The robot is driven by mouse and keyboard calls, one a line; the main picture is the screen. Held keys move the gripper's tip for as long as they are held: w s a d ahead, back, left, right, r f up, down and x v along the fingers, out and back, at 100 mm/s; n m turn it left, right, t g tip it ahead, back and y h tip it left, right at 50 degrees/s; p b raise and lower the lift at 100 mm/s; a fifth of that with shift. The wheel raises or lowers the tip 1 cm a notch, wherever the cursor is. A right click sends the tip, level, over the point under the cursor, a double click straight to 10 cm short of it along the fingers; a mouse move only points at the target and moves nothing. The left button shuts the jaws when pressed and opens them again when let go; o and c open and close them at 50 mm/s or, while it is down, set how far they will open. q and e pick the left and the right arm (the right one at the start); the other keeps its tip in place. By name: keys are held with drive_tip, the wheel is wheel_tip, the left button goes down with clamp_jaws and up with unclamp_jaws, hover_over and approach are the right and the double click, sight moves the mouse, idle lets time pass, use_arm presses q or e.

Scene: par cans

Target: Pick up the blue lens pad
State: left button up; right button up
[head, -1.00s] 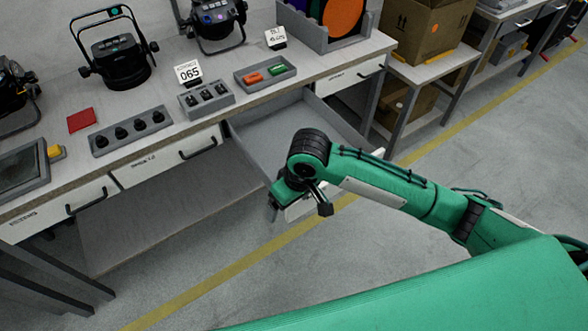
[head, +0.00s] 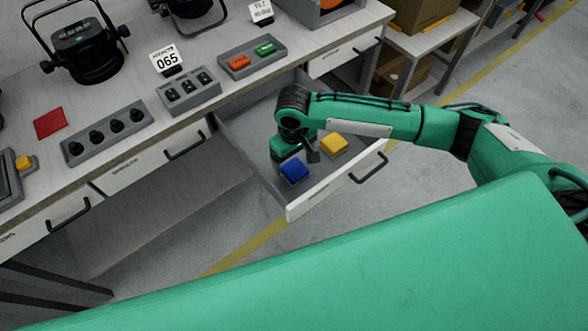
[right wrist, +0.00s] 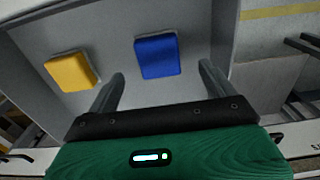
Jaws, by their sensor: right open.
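The blue lens pad (head: 294,171) lies on the floor of the open drawer (head: 262,168), near its front. In the right wrist view the blue pad (right wrist: 157,56) lies flat ahead of the fingertips, between their lines. A yellow pad (head: 333,145) lies beside it in the drawer, and it also shows in the right wrist view (right wrist: 71,72). My right gripper (head: 294,157) is over the drawer, close to the blue pad. In the right wrist view the right gripper (right wrist: 160,80) is open, with nothing between its fingers. My left gripper is not in view.
The drawer's front panel with its handle (head: 369,168) stands out from the bench. On the benchtop are a grey tray with orange and green pieces (head: 252,58), a switch box (head: 188,92), a knob panel (head: 107,136) and a red square (head: 49,123).

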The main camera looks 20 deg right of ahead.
sight(295, 168)
drive_tip(key=shift+d+f, duration=0.15)
drive_tip(key=shift+f, duration=2.65)
drive_tip(key=c, duration=1.1)
